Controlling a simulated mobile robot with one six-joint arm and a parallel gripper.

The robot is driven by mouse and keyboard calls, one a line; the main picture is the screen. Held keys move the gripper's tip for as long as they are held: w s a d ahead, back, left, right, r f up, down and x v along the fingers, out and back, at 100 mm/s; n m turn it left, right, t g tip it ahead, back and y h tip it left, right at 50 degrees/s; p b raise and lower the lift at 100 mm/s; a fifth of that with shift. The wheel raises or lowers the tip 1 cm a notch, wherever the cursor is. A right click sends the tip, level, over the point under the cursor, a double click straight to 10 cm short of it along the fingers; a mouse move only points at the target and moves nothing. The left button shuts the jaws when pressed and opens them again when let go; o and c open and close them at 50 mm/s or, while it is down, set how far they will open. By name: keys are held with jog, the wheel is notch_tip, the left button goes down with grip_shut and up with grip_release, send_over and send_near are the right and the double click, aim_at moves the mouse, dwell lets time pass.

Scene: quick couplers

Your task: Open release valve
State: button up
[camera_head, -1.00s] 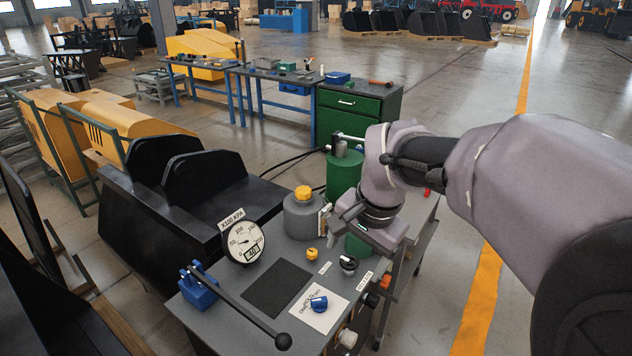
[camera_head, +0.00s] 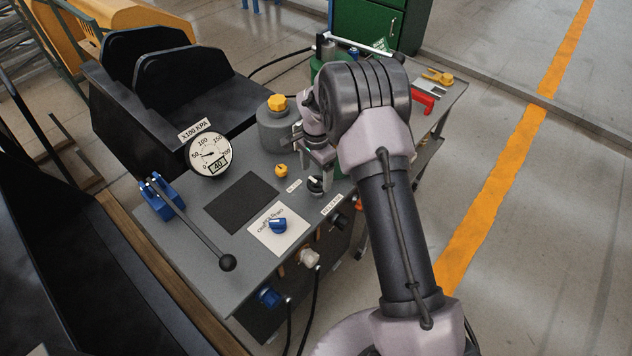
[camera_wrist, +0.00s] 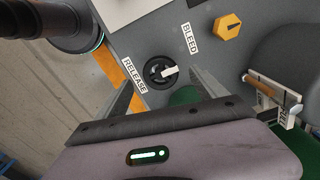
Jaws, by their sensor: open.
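The release valve is a round black knob with a white bar handle (camera_wrist: 160,72). It sits beside the RELEASE label (camera_wrist: 134,76) on the grey panel, and in the head view it shows as a small dark knob (camera_head: 315,184) near the panel's right edge. My gripper (camera_head: 317,172) points down just above it. In the wrist view my gripper's fingers (camera_wrist: 163,80) are spread apart, one on each side of the knob, with nothing between them that they grip. I cannot tell how far the fingertips are above the panel.
A yellow bleed knob (camera_head: 281,170) is close on the left. A blue knob (camera_head: 277,226) stands on a white plate. A grey tank with a yellow cap (camera_head: 277,103), a gauge (camera_head: 210,156) and a long pump lever (camera_head: 228,262) share the bench. A green cylinder is partly hidden behind my arm.

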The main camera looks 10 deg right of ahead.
aim_at(316, 182)
notch_tip(316, 182, down, 3)
jog(key=shift+f, duration=0.15)
jog(key=shift+c, duration=0.2)
jog(key=c, duration=1.3)
jog(key=shift+c, duration=0.2)
